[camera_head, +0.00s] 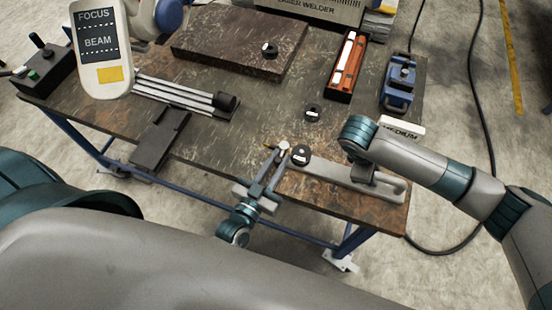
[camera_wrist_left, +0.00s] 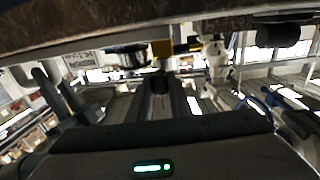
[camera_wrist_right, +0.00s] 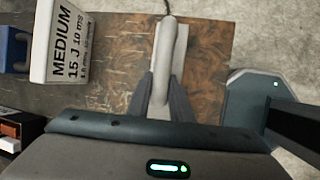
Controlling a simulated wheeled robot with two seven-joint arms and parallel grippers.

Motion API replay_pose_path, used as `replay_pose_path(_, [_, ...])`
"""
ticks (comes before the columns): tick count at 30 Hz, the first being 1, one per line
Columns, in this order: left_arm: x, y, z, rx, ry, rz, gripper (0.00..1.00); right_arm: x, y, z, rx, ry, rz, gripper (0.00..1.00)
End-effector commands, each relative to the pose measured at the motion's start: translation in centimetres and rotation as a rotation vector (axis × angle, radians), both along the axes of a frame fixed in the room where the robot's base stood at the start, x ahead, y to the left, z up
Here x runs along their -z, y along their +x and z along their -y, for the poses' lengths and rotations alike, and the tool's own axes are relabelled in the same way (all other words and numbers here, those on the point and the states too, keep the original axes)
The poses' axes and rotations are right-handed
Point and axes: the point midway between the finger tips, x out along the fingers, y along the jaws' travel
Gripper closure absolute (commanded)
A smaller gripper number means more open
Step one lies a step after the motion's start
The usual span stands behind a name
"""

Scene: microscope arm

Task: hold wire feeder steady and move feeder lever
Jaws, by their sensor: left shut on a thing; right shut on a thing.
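The wire feeder (camera_head: 328,186) is a long grey body along the table's front right edge. A small light-grey knobbed part (camera_head: 284,147), which looks like its lever, stands at its left end. My left gripper (camera_head: 270,172) reaches up from the front edge and is shut on a narrow part at that end; the fingers hide most of it. The left wrist view is dark, with the fingertips (camera_wrist_left: 160,82) below a yellow block. My right gripper (camera_head: 364,173) is shut on the feeder's right part, seen as a pale grey bar (camera_wrist_right: 167,60) in the right wrist view.
A black round knob (camera_head: 301,154) sits beside the feeder's left end, another (camera_head: 313,113) behind it. A white MEDIUM sign (camera_head: 403,130) stands near my right wrist. A red-lined box (camera_head: 347,65) and blue device (camera_head: 398,85) lie further back.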

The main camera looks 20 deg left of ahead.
Motion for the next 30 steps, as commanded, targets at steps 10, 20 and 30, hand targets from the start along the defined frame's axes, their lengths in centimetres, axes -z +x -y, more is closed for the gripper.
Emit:
replay_pose_path(10, [-0.12,0.07,1.0,-0.092,-0.005,-0.002,1.0,-0.09,-0.12,-0.54,-0.009,0.01,-0.002,1.0])
replay_pose_path(20, [0.0,0.03,1.05,-0.104,-0.004,-0.005,1.0,-0.12,-0.09,-0.54,-0.009,0.011,-0.001,1.0])
replay_pose_path(30, [0.07,0.0,0.92,-0.105,-0.003,-0.006,0.63,-0.15,-0.01,-0.41,-0.006,0.009,0.0,1.0])
